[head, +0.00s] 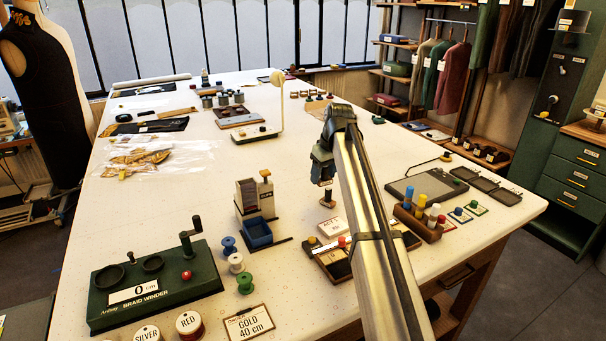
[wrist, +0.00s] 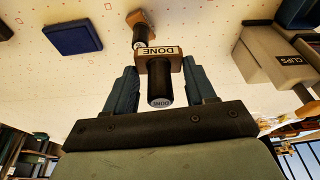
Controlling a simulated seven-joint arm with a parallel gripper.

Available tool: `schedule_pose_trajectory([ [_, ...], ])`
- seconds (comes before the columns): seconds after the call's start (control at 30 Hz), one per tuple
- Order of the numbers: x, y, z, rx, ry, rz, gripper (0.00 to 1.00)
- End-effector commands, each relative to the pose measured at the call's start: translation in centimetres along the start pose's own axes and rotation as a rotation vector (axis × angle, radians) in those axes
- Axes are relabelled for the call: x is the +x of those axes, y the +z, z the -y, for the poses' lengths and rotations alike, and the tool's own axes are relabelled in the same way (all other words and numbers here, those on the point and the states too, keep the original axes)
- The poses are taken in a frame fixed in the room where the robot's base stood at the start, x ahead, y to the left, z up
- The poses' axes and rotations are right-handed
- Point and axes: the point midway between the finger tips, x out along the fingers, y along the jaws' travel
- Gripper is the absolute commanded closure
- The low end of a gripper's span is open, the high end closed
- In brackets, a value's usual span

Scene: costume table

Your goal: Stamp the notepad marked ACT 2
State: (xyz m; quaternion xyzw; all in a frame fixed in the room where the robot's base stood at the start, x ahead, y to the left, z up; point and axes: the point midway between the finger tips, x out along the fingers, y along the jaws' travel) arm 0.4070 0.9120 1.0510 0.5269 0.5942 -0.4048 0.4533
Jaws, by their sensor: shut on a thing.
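My gripper (head: 322,172) is above the middle of the table, with its fingers shut around the dark handle of a stamp (wrist: 160,82). This stamp has a wooden block labelled DONE and hangs between the two blue fingers (wrist: 163,90). A second, similar stamp (wrist: 140,28) shows beyond it in the wrist view. In the head view a dark-handled stamp (head: 327,198) shows just below the fingers; I cannot tell which of the two it is. A white pad with red lettering reading ACT (head: 330,228) lies below; its number is not clear. Another pad is not seen clearly.
A clips dispenser (head: 254,205) stands left of my gripper and also shows in the wrist view (wrist: 280,60). A blue square item (wrist: 72,38) lies on the table. A rack of coloured tubes (head: 418,218) stands right of my arm. The green braid winder (head: 150,285) is front left.

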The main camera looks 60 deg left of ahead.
Motion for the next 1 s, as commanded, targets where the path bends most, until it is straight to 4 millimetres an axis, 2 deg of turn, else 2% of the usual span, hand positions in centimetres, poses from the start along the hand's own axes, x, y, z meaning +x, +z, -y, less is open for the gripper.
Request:
schedule_pose_trajectory([
  [0.03,0.0,0.5,-2.4,0.024,0.004,0.003,0.65],
  [0.2,0.2,1.8,-8.6,0.082,0.01,0.009,0.65],
  [0.33,0.4,2.1,-12.3,0.104,0.008,0.009,0.65],
  [0.43,0.7,1.3,-14.4,0.087,0.002,0.007,0.65],
  [0.53,0.8,-0.1,-14.8,0.022,-0.009,-0.002,0.65],
  [0.7,0.7,0.0,-14.6,-0.057,-0.013,-0.008,0.65],
  [1.0,1.4,0.2,-14.5,-0.08,-0.013,-0.008,0.65],
])
